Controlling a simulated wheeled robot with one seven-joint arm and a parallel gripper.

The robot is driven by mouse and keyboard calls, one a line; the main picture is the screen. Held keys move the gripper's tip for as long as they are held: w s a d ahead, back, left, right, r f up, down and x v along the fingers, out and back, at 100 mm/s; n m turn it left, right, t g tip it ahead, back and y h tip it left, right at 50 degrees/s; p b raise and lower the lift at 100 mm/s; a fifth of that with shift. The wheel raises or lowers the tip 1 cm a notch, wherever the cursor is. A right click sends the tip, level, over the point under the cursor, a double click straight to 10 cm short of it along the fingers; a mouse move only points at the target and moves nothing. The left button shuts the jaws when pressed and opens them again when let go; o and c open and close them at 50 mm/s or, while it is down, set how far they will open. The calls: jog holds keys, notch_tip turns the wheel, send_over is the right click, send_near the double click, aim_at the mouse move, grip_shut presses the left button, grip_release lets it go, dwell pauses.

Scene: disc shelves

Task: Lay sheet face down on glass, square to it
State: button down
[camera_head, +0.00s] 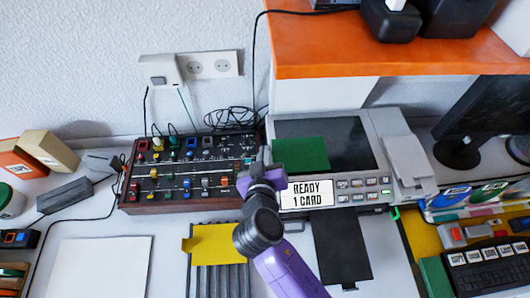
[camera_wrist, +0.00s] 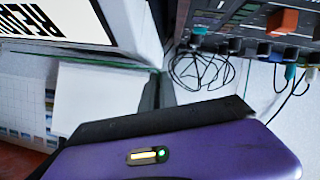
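The device with the dark glass (camera_head: 352,142) stands against the wall, right of centre in the head view. A plain green sheet (camera_head: 302,154) appears over the glass's front left part, its edges roughly in line with the glass. My gripper (camera_head: 263,163) is at the sheet's left edge, above the device's left front side.
A knobbed mixer panel (camera_head: 180,170) stands left of the device. An orange shelf (camera_head: 380,45) hangs above. A dark flap (camera_head: 340,250) and a yellow card (camera_head: 213,244) lie in front.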

jog(key=shift+f+b, duration=0.3)
jog(key=shift+f, duration=0.1)
jog(key=c, duration=1.6)
grip_release()
jog(key=shift+r, duration=0.1)
jog(key=shift+o, duration=0.2)
jog(key=b+v, duration=0.1)
jog(key=v, duration=0.6)
jog(key=shift+s, duration=0.35)
